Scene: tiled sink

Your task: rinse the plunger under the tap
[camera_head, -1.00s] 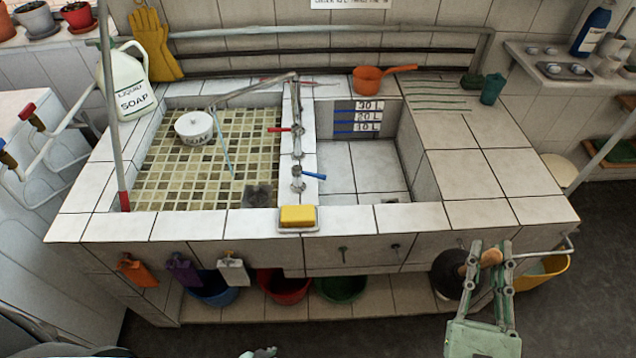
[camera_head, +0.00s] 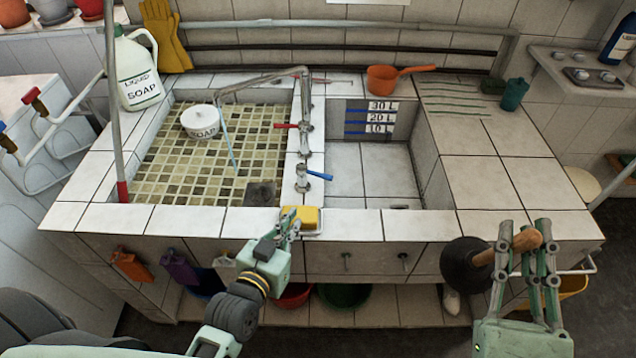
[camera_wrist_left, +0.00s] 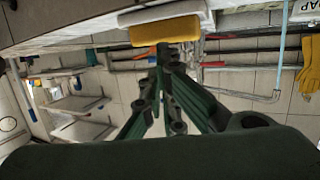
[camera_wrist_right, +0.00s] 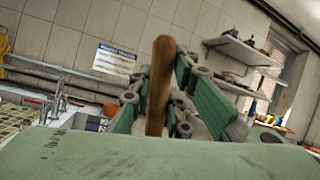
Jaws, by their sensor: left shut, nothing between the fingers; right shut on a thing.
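The plunger has a black rubber cup (camera_head: 466,266) and a wooden handle (camera_head: 526,239). My right gripper (camera_head: 527,246) is shut on the handle and holds it in front of the sink's right front edge, cup toward the left. The handle (camera_wrist_right: 160,85) stands between the fingers in the right wrist view. The tap (camera_head: 303,125) rises on the divider between the basins, with a red lever (camera_head: 286,126) and a blue lever (camera_head: 319,175). A thin blue stream (camera_head: 227,145) hangs from its spout over the left basin. My left gripper (camera_head: 290,228) is shut and empty, just in front of the yellow sponge.
The yellow sponge (camera_head: 301,217) sits on the front rim, near my left fingertips. A lidded soap tub (camera_head: 200,121) stands in the tiled left basin. The right basin (camera_head: 370,180) is clear. An orange scoop (camera_head: 384,78) lies on the back rim. A pole (camera_head: 113,110) stands at the left.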

